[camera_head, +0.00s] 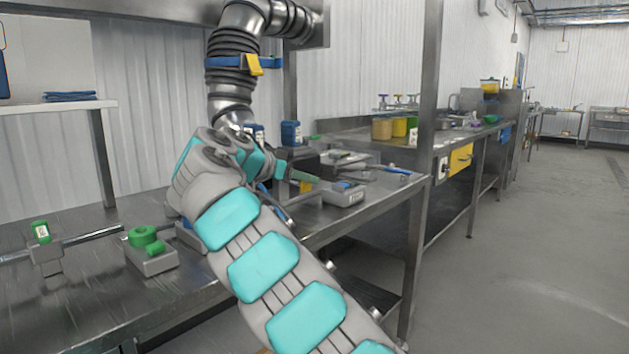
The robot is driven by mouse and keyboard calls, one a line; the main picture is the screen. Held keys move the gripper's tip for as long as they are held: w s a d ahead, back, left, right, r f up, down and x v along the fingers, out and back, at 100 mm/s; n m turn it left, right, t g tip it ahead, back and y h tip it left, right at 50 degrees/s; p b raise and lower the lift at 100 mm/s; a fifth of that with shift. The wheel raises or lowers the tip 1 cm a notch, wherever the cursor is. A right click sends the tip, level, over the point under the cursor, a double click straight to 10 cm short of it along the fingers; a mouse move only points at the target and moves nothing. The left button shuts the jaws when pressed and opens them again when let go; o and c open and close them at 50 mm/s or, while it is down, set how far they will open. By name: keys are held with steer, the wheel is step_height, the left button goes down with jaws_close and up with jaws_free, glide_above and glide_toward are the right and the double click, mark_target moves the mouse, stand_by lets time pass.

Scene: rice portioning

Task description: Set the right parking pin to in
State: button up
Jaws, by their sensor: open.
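My arm crosses the middle of the view, and my gripper (281,171) is at its far end, pointing right over the metal bench. It is small and partly hidden by my own wrist; it is open. A similar grey block with a green knob (148,240) stands at the left.
The metal bench (85,300) runs along the wall. A rail with a green-labelled post (41,232) lies at left. A dark pipe (231,85) hangs above my wrist. Blue-labelled containers (291,133) stand behind. An upright post (428,150) rises at right; the floor beyond is clear.

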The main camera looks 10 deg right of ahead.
steer(key=x, duration=0.4)
steer(key=shift+c, duration=0.3)
jaws_close()
stand_by(1.1)
